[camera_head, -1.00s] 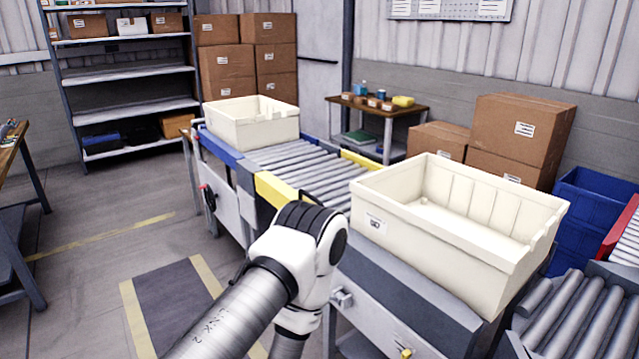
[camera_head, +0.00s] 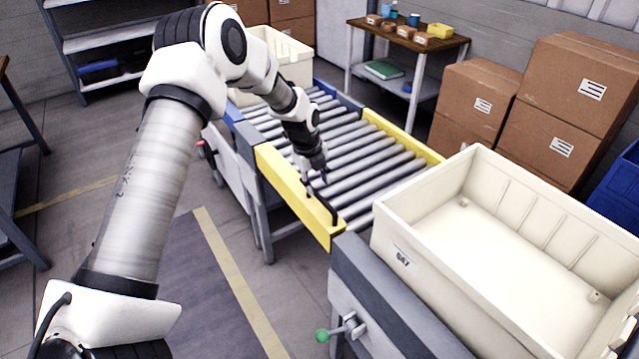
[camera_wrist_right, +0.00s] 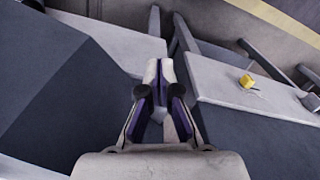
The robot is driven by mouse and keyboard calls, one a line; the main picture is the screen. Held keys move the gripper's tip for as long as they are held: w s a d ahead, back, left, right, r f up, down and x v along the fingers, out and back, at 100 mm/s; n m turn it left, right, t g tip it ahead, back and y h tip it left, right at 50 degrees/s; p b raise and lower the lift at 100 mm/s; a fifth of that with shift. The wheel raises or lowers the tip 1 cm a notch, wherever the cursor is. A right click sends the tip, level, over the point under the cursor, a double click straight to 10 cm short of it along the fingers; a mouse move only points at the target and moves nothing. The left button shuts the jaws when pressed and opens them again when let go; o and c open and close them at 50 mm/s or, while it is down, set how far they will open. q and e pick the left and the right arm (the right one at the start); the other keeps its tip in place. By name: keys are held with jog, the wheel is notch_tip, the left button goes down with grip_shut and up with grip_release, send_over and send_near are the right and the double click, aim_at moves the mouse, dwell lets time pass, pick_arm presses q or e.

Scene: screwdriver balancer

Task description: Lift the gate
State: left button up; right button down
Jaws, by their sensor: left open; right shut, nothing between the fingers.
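The gate appears to be the yellow-edged roller section (camera_head: 292,193) of the conveyor, lying level between the far rollers and the near grey frame. A thin black handle (camera_head: 334,208) stands on its near yellow side. My left gripper (camera_head: 318,180) is open, pointing down beside the handle; contact is too small to tell. My right gripper (camera_wrist_right: 158,72) shows only in the right wrist view. It is shut and empty, in front of grey frame parts, apart from the gate.
A cream tote (camera_head: 398,232) sits on the near conveyor, and another cream tote (camera_head: 290,62) stands on the far end behind my left arm. The rollers between the totes are clear. Cardboard boxes (camera_head: 470,100) stand behind.

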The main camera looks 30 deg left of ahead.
aim_at(319, 195)
pick_arm(q)
jog(key=f, duration=0.2)
jog(key=w+f, duration=0.1)
jog(key=f, duration=0.2)
jog(key=shift+w+a+f+p, duration=0.25)
jog(key=shift+a+f+p, duration=0.05)
jog(key=shift+f+p, duration=0.05)
jog(key=shift+s+d+r, duration=0.2)
jog(key=shift+d+r, duration=0.05)
jog(key=shift+s, duration=0.1)
grip_shut()
jog(key=shift+r, duration=0.15)
